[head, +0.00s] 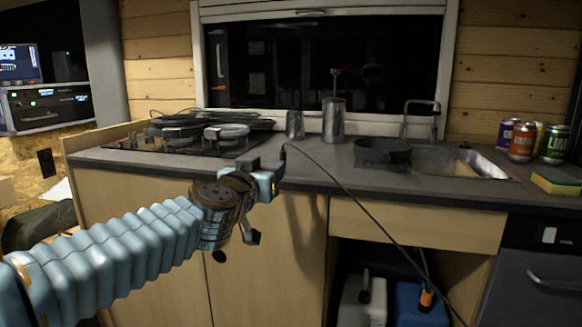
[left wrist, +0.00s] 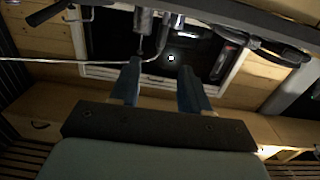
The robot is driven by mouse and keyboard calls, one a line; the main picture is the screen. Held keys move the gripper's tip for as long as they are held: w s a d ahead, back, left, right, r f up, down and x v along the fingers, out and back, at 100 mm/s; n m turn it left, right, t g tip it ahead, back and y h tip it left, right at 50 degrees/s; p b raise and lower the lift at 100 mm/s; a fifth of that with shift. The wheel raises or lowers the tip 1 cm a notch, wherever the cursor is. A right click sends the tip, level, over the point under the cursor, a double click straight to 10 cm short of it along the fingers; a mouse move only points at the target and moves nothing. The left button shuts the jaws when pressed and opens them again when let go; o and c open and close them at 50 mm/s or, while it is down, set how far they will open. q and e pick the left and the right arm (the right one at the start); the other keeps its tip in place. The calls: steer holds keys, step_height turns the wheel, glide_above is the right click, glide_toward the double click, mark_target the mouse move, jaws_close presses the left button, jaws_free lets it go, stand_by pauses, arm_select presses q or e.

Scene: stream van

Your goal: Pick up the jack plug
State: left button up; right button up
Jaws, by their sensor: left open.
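A thin black cable (head: 372,216) rises from the lower right to the counter's front edge. Its upper end, which looks like the jack plug (head: 283,152), is small and dark and stands just above my left gripper (head: 270,174). The left gripper is open in front of the counter edge. In the left wrist view its two blue fingers (left wrist: 163,82) are apart, with no object clearly held between them. A thin pale line, likely the cable (left wrist: 60,60), runs from the left towards the fingers there. Whether the plug touches a finger I cannot tell. My right gripper is not in view.
The dark counter (head: 310,178) carries a hob (head: 165,140) with coiled cable, two metal canisters (head: 333,120), a dark pan (head: 383,152) by the sink (head: 455,163), several cans (head: 521,142) and a sponge (head: 556,181). Below are cupboard doors (head: 265,260) and a blue container (head: 418,308).

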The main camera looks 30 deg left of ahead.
mark_target(282, 157)
arm_select(q)
steer(key=x, duration=0.8)
steer(key=shift+r+b, duration=0.25)
steer(key=shift+b, duration=0.15)
steer(key=x, duration=0.4)
steer(key=shift+w+f+b, duration=0.2)
steer(key=shift+f+b, duration=0.15)
steer(key=shift+b, duration=0.05)
steer(key=shift+w+a, duration=0.2)
steer(key=shift+w, duration=0.35)
jaws_close()
